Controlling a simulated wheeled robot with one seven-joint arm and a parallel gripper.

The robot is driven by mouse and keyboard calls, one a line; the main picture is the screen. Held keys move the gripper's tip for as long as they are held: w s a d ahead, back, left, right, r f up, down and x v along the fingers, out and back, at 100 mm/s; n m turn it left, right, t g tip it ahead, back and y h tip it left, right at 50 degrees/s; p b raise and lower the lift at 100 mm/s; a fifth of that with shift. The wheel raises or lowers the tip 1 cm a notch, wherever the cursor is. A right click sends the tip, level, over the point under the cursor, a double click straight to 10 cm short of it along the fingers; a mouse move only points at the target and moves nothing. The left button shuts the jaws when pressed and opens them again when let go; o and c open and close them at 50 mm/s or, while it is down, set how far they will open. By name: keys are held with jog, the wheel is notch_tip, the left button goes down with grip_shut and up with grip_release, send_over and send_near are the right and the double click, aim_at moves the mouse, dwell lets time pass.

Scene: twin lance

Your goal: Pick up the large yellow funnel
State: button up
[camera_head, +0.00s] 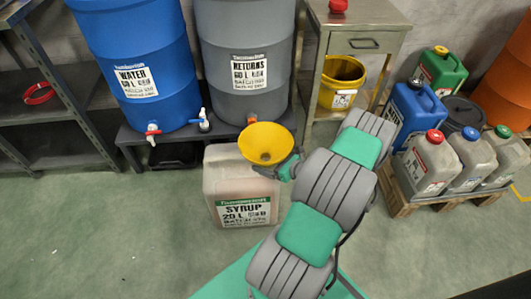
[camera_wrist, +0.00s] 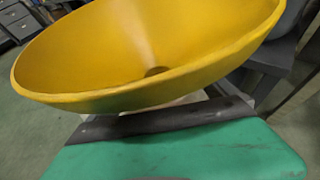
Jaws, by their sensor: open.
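The large yellow funnel (camera_head: 266,142) sits wide end up above the pale syrup canister (camera_head: 232,190), over the right part of its top. Its spout and the canister's mouth are hidden by the bowl and my arm. My gripper (camera_head: 279,170) is at the funnel's lower right side, just below the rim, with its fingers mostly hidden. It is open; I cannot tell whether it touches the funnel. In the wrist view the yellow funnel (camera_wrist: 140,55) fills the upper part, its near rim just beyond the green gripper body and a dark bar.
A blue water drum (camera_head: 140,60) and a grey returns drum (camera_head: 246,60) stand on a low dark stand behind. A metal table (camera_head: 362,25) with a yellow bucket (camera_head: 342,80) is at back right. Several canisters stand on a wooden pallet (camera_head: 400,205) at right. The left floor is clear.

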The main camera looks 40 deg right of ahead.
jog(key=shift+c, duration=0.3)
jog(key=c, duration=1.6)
jog(key=shift+o, duration=0.2)
